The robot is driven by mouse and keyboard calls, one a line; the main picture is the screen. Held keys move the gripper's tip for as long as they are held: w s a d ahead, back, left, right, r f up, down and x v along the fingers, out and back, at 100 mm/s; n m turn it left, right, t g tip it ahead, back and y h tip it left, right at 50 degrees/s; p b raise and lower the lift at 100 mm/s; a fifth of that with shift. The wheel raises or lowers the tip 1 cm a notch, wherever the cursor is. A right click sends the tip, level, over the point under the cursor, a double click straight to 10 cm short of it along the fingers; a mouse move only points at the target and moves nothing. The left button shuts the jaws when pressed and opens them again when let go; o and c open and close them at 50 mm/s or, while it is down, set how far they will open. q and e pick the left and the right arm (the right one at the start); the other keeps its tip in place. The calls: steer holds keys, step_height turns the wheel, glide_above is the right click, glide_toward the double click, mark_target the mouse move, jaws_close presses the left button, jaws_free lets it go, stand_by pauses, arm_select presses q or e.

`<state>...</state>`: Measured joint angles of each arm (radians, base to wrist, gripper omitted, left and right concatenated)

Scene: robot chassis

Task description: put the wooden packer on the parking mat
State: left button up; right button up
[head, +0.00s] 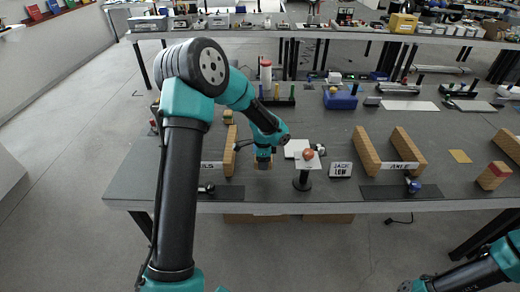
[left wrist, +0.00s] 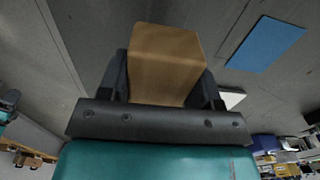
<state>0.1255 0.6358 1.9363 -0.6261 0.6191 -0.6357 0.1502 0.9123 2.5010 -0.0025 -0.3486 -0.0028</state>
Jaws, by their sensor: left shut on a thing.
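My left gripper (head: 264,161) is shut on the wooden packer (left wrist: 165,62), a plain tan block standing out between the two dark fingers in the left wrist view. A flat blue rectangle (left wrist: 265,43) lies ahead and to the right in the left wrist view. A white square (head: 297,148) lies right of the gripper in the head view. I cannot tell which of these is the parking mat. My right gripper is not in view.
A dark stand with an orange ball (head: 308,155) and a JACK LOW sign (head: 340,170) stand right of the gripper. A wooden bar (head: 230,150) stands close on its left. More wooden bars (head: 367,150) and a yellow square (head: 460,156) lie farther right.

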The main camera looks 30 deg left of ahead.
arm_select(q)
steer(key=shift+w, duration=0.1)
steer(key=w+a, duration=0.2)
steer(key=w, duration=0.2)
steer(key=w+a+f, duration=0.1)
steer(key=w+a, duration=0.2)
steer(key=w, duration=0.1)
steer(key=w+a, duration=0.3)
steer(key=w, duration=0.2)
steer(key=shift+f, duration=0.25)
steer(key=shift+w+a, duration=0.15)
steer(key=shift+w+f, duration=0.1)
steer(key=shift+f, duration=1.65)
steer(key=shift+f, duration=0.2)
steer(key=o, duration=1)
steer(key=shift+c, duration=0.2)
steer(key=shift+r, duration=0.15)
step_height(320, 180, up, 12)
